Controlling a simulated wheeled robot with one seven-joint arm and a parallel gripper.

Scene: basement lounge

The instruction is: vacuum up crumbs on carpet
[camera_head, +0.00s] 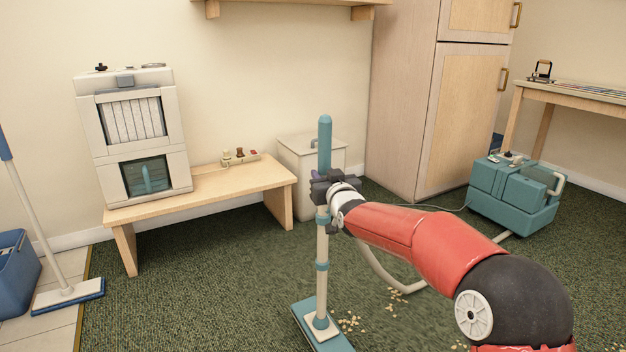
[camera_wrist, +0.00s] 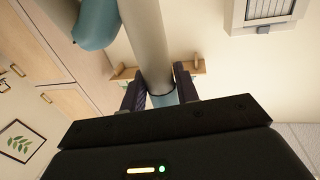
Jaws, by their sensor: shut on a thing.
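My gripper (camera_head: 328,187) is shut on the upright wand of the vacuum (camera_head: 322,243), just below its teal handle. In the wrist view the dark fingers of my gripper (camera_wrist: 160,95) close around the pale tube (camera_wrist: 148,40). The flat teal floor head (camera_head: 322,328) rests on the green carpet (camera_head: 215,270). A pale hose runs behind my arm toward the teal canister (camera_head: 515,190) on the carpet at the right.
A low wooden bench (camera_head: 225,182) holding a white cabinet-like device (camera_head: 134,132) stands at the left back. A white bin (camera_head: 300,165) and a tall wooden cabinet (camera_head: 425,95) stand behind the wand. A mop (camera_head: 68,295) and blue bucket (camera_head: 14,275) are on tiles at the left.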

